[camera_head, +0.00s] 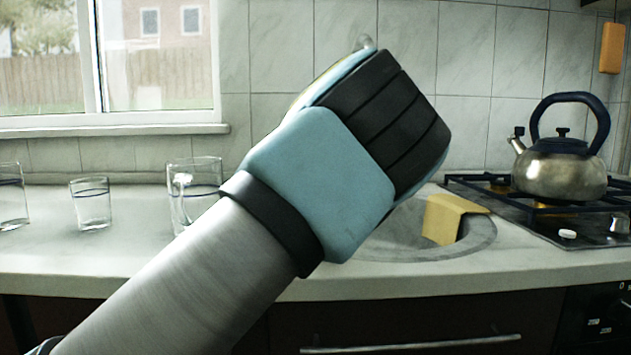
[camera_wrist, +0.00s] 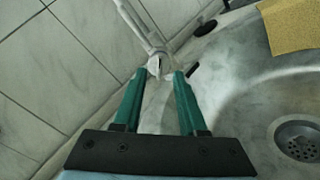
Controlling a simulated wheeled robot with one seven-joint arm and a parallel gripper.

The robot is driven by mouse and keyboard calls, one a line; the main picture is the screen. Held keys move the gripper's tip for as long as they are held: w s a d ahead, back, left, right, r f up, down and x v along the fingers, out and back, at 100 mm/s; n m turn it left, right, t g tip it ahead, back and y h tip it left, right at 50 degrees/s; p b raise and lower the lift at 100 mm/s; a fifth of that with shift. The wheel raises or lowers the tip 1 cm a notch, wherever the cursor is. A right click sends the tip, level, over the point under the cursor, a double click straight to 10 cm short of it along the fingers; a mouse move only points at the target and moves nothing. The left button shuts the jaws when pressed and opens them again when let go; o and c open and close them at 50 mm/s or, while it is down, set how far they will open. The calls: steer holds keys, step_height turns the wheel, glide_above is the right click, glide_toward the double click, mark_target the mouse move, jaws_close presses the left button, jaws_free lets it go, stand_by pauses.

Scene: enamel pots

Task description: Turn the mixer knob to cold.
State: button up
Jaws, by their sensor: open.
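The mixer (camera_wrist: 137,25) is a pale metal tap beside the sink in the wrist view. Its lower end, with a small pale knob-like part (camera_wrist: 154,66), lies at my fingertips, between or just beyond them; I cannot tell whether they touch. My gripper (camera_wrist: 158,78) has two green fingers, which are apart with nothing clamped between them. In the head view my wrist and hand hide nearly all of the mixer; only a bit of metal (camera_head: 365,42) shows above the hand. Which way the knob is turned cannot be told.
The round sink (camera_head: 400,250) has a yellow cloth (camera_head: 440,218) over its edge and a drain (camera_wrist: 299,139). A kettle (camera_head: 560,175) stands on the hob at right. Several glasses (camera_head: 92,205) stand on the counter at left. The tiled wall (camera_wrist: 50,55) is close beside my gripper.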

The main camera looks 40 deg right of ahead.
steer(key=v, duration=0.5)
steer(key=shift+s+a, duration=0.1)
steer(key=shift+a, duration=0.15)
